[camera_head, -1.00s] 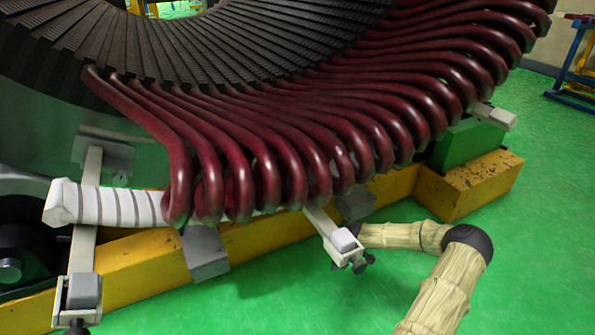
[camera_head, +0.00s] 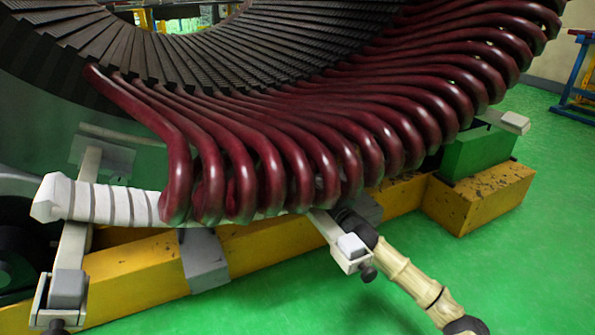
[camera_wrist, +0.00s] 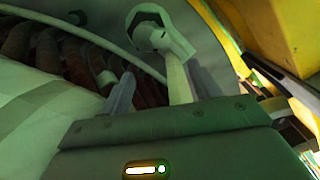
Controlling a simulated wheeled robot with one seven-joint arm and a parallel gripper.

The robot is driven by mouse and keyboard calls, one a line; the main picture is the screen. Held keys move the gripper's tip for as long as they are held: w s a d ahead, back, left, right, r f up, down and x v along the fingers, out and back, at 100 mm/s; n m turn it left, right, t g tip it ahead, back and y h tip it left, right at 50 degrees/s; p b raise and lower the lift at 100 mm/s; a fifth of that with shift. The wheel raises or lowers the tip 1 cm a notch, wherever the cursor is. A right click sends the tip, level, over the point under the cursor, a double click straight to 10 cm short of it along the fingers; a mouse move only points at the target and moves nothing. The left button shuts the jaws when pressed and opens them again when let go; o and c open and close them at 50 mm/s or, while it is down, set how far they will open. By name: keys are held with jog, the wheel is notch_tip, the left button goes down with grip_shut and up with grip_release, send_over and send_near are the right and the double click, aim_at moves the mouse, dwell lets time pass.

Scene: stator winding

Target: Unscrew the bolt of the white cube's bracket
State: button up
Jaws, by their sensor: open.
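A pale bracket with a whitish-grey cube (camera_head: 350,245) at its outer end juts out below the dark red coils, right of centre in the head view. A dark bolt knob (camera_head: 367,272) hangs under that end. My arm reaches in from the lower right; its dark wrist end is close behind this bracket, and its fingertips cannot be made out there. In the wrist view my gripper (camera_wrist: 165,88) is open, its two grey fingers apart. A pale bar with a round end holding a dark hexagonal recess (camera_wrist: 150,18) shows between and beyond them. Contact cannot be told.
A similar bracket with a grey block (camera_head: 68,288) stands at the left by a white wrapped bar (camera_head: 95,202). Another (camera_head: 515,122) is at the right above a green block (camera_head: 478,152). A yellow beam (camera_head: 135,272) runs below the coils.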

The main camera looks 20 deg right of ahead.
jog(key=w, duration=1.7)
jog(key=shift+w+a, duration=0.2)
jog(key=shift+a, duration=0.1)
jog(key=c, duration=1)
